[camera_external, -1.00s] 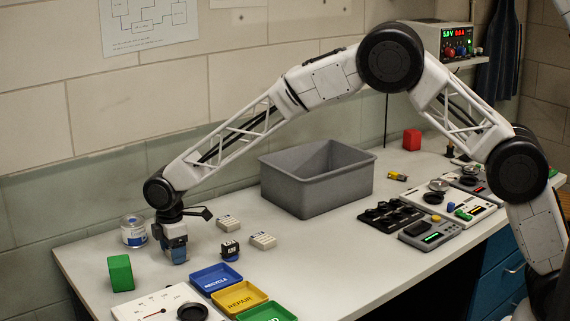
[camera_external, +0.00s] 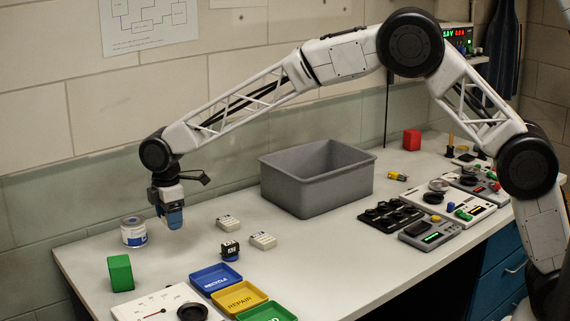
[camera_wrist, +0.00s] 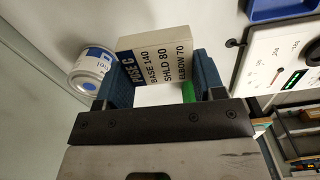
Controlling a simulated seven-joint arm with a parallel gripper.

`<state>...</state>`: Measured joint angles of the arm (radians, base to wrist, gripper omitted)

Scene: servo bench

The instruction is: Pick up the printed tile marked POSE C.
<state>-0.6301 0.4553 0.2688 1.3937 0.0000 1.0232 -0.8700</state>
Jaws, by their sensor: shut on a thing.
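The printed tile marked POSE C (camera_wrist: 157,57) is a cream block with BASE 140, SHLD 80 and ELBOW 70 printed on its face. In the wrist view it sits between the two blue fingers of my gripper (camera_wrist: 164,80), which is shut on it. In the external view my gripper (camera_external: 171,214) hangs above the left part of the bench, just right of the can. The tile cannot be made out there behind the fingers.
A labelled can (camera_external: 134,232) and a green block (camera_external: 120,273) stand at the left. Two pale tiles (camera_external: 228,223) (camera_external: 263,240) and a dark servo (camera_external: 230,250) lie right of my gripper. A grey bin (camera_external: 317,187) stands behind; blue and yellow trays (camera_external: 216,279) (camera_external: 240,298) are in front.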

